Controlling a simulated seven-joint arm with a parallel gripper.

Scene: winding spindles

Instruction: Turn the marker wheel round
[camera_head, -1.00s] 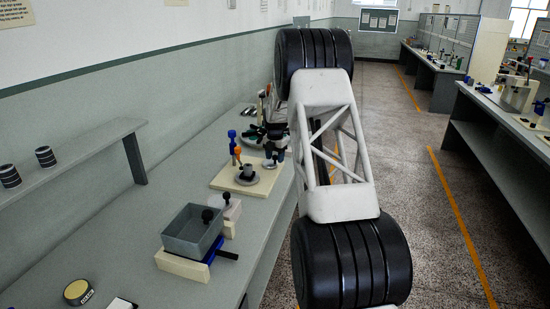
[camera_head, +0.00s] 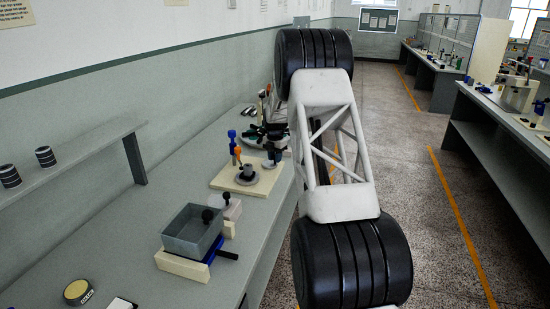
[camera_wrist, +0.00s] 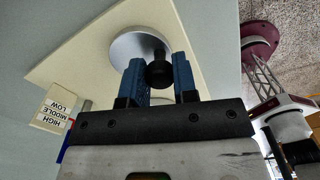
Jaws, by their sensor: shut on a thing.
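The marker wheel, a grey disc (camera_wrist: 128,48), lies on a cream board (camera_wrist: 90,60) in the wrist view. A round black knob (camera_wrist: 158,76) stands above its near edge. My gripper (camera_wrist: 159,66) has its two blue fingers on either side of this knob, shut on it. Labels reading HIGH, MIDDLE and LOW (camera_wrist: 56,116) lie at the board's left corner. In the head view, the board (camera_head: 229,183) is small, and my gripper (camera_head: 274,150) is over its far right corner. The fingertips are too small there to make out.
A grey spindle on a round base (camera_head: 247,175) and a blue post with an orange part (camera_head: 236,148) stand on the board. A grey open box (camera_head: 190,235) sits nearer on the bench. Bare bench top lies to the left of the board.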

